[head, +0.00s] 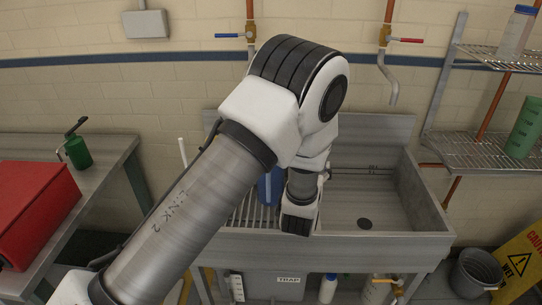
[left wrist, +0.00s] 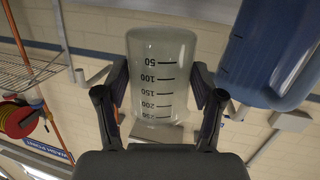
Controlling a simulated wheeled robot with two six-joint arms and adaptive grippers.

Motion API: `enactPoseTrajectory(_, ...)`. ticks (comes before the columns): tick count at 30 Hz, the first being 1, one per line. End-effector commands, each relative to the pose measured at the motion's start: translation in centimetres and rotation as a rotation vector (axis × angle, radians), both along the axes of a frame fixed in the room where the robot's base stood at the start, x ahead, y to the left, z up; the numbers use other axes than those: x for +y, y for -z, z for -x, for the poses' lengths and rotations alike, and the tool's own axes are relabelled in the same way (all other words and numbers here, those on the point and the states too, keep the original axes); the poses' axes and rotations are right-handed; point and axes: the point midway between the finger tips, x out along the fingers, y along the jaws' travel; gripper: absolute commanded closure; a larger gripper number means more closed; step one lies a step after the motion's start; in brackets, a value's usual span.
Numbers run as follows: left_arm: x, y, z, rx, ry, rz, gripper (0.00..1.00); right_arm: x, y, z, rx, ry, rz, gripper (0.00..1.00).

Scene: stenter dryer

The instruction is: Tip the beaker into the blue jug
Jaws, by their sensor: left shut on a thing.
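The beaker (left wrist: 158,50) is clear glass with dark volume marks and shows in the left wrist view. My left gripper (left wrist: 160,88) is shut on it, one finger on each side. That view is upside down, and the beaker looks about upright. What it holds I cannot tell. The blue jug (left wrist: 270,50) with its handle is beside the beaker at the upper right there, apart from it. In the head view only a strip of the jug (head: 265,188) shows at the sink behind my left arm, which hides the beaker and fingers. My right gripper is not in view.
The steel sink (head: 385,195) has an open basin right of my arm and a slatted drainer (head: 246,210) left. Two taps hang above. A red case (head: 35,205) and green can (head: 77,150) stand on the left bench. Wire shelves (head: 480,150) are right, above a yellow sign (head: 518,262).

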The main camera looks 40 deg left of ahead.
Motion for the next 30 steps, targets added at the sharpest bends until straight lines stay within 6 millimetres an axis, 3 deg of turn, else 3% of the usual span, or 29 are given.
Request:
enactPoseTrajectory(3,-0.4,0.3,-0.1,0.009,0.0,-0.076,0.75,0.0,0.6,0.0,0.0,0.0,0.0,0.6)
enactPoseTrajectory(13,-0.4,-0.1,-0.1,0.01,-0.001,-0.086,0.75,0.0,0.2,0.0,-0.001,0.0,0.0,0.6)
enactPoseTrajectory(24,-0.4,-4.4,-0.1,0.011,-0.001,-0.084,0.75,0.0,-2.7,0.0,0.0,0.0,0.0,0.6)
enactPoseTrajectory(30,-0.4,-4.8,-0.1,0.012,0.0,-0.084,0.75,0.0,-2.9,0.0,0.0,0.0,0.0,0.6)
